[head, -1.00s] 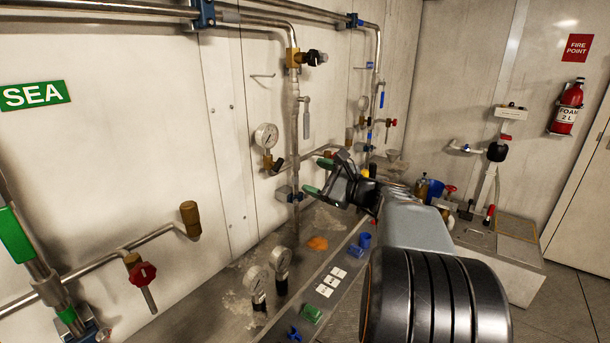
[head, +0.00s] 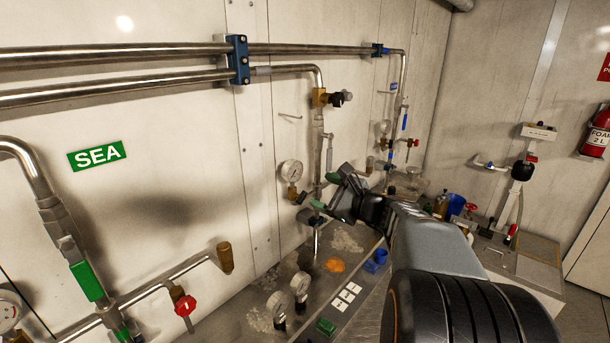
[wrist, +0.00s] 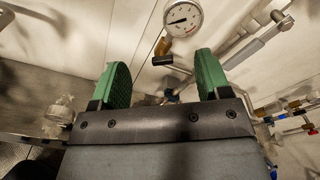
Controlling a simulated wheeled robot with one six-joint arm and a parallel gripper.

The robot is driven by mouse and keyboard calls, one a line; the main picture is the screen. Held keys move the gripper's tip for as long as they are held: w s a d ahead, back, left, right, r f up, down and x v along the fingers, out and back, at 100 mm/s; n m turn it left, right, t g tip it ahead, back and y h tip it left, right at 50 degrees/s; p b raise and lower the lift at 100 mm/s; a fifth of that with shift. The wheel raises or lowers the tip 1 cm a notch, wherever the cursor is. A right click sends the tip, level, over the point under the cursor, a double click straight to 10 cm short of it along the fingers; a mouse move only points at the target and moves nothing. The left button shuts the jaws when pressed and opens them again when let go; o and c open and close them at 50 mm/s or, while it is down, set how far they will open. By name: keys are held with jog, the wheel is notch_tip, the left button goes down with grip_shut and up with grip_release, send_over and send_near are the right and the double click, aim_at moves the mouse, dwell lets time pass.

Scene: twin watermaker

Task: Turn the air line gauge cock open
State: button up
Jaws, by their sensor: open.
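A round white-faced gauge (head: 291,171) stands out from the wall on a brass fitting. Its cock has a small black handle (head: 301,197) just below and right of the gauge. In the wrist view the gauge (wrist: 183,18) is at the top, with the brass body (wrist: 163,46) and the black handle (wrist: 170,62) under it. My gripper (head: 326,190) is open and empty, its green fingers spread, to the right of the cock in the head view. In the wrist view the handle lies between the two fingertips (wrist: 163,75), apparently beyond them. No label on this gauge is readable.
A vertical pipe (head: 320,160) with a grey lever runs close beside my gripper. Below, the bench holds two gauges (head: 299,287), an orange patch (head: 335,265), white cards (head: 347,296) and a blue part (head: 376,261). A red-handled valve (head: 184,305) is at lower left.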

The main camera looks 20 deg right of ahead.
jog(key=r+h+p, duration=0.1)
jog(key=p, duration=0.1)
jog(key=m+g+h, duration=0.1)
jog(key=m+h, duration=0.1)
jog(key=h, duration=0.1)
send_near(303, 199)
jog(key=p+x, duration=0.1)
jog(key=x, duration=0.9)
jog(key=shift+w+a+r+p, duration=0.1)
jog(key=shift+w+r+p, duration=0.1)
jog(key=shift+p, duration=0.2)
jog(key=c, duration=0.9)
jog(key=shift+f+b, duration=0.15)
jog(key=shift+b, duration=0.3)
